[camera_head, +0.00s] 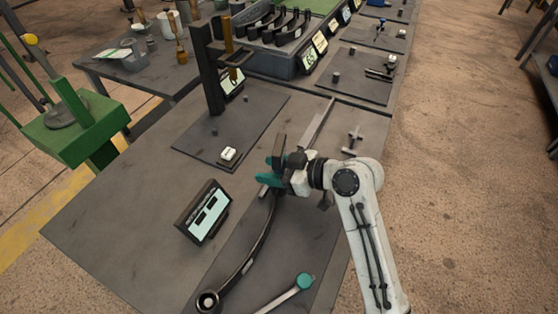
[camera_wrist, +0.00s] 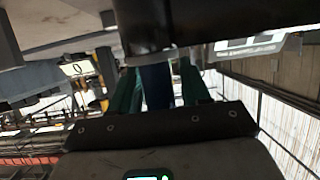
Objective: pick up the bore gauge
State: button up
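My gripper (camera_head: 268,174), with teal fingers, is low over the front table, at the upper end of a dark curved spring leaf. In the wrist view a dark blue piece (camera_wrist: 156,86) lies between the two green-teal fingers, close to both; whether they press on it is unclear. A black rounded body (camera_wrist: 165,22) crosses the view just beyond it. In the head view a dark upright piece (camera_head: 279,148) shows at the fingers. It may be the bore gauge, but the arm and fingers hide much of it, so I cannot identify it surely.
The spring leaf (camera_head: 262,244) ends in an eye at front. A teal-headed metal tool (camera_head: 304,281) lies beside it. A display box (camera_head: 204,212) stands left, a dark post (camera_head: 208,80) behind. A small T-shaped metal piece (camera_head: 352,139) lies right of a flat bar (camera_head: 318,124). Floor is clear at right.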

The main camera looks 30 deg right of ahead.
jog(key=c, duration=0.8)
jog(key=shift+o, duration=0.2)
jog(key=shift+r, duration=0.1)
jog(key=shift+r+p, duration=0.75)
jog(key=shift+r, duration=0.1)
jog(key=s+r+p, duration=0.1)
jog(key=r+p, duration=0.1)
jog(key=s+d+r+p, duration=0.1)
jog(key=r+p, duration=0.1)
jog(key=s+r+p, duration=0.2)
jog(key=r, duration=0.1)
jog(key=shift+d, duration=0.3)
jog(key=p, duration=0.4)
send_near(283, 153)
notch_tip(283, 153, up, 2)
jog(key=s+a, duration=0.2)
jog(key=s, duration=0.1)
jog(key=shift+r+p, duration=0.5)
jog(key=shift+r, duration=1.6)
